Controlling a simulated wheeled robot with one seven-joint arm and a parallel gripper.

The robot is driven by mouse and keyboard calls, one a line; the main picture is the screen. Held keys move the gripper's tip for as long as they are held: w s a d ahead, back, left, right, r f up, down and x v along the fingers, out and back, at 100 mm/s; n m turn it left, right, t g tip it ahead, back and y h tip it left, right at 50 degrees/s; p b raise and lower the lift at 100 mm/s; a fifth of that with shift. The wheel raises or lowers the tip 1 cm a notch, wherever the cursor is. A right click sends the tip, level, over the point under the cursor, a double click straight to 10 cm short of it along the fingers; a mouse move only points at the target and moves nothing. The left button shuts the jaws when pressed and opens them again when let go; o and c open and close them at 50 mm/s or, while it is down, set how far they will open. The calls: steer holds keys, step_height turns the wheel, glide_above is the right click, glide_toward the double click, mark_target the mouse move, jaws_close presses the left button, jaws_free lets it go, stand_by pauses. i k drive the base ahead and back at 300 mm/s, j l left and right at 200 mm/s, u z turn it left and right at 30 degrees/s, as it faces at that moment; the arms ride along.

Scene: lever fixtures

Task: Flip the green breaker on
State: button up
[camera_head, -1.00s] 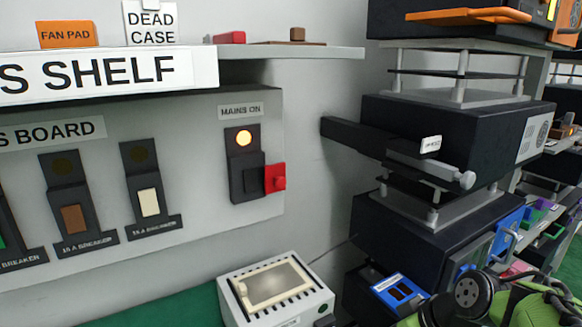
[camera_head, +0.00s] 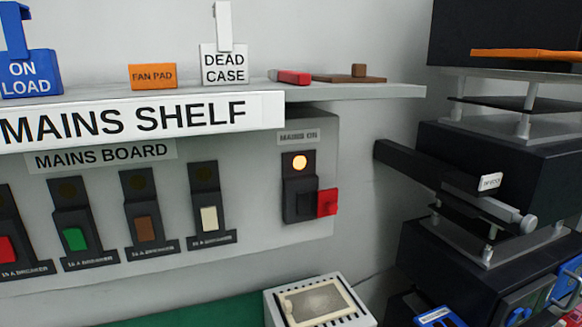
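The green breaker (camera_head: 75,238) is on the mains board (camera_head: 255,240), in the lower left of the head view. Its green lever sits at the lower part of a dark housing, and the round lamp (camera_head: 66,188) above it is dark. A red breaker (camera_head: 7,249) is to its left, partly cut by the frame edge. A brown breaker (camera_head: 147,229) and a cream breaker (camera_head: 209,219) are to its right, with dark lamps. My gripper is not in view.
The mains switch (camera_head: 300,200) with a lit orange lamp and a red tab (camera_head: 327,202) is right of the breakers. The mains shelf (camera_head: 140,118) juts out above the board. A white vented box (camera_head: 318,303) stands below. Stacked dark equipment (camera_head: 500,165) fills the right side.

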mark_target(75, 235)
steer(key=u, duration=1.8)
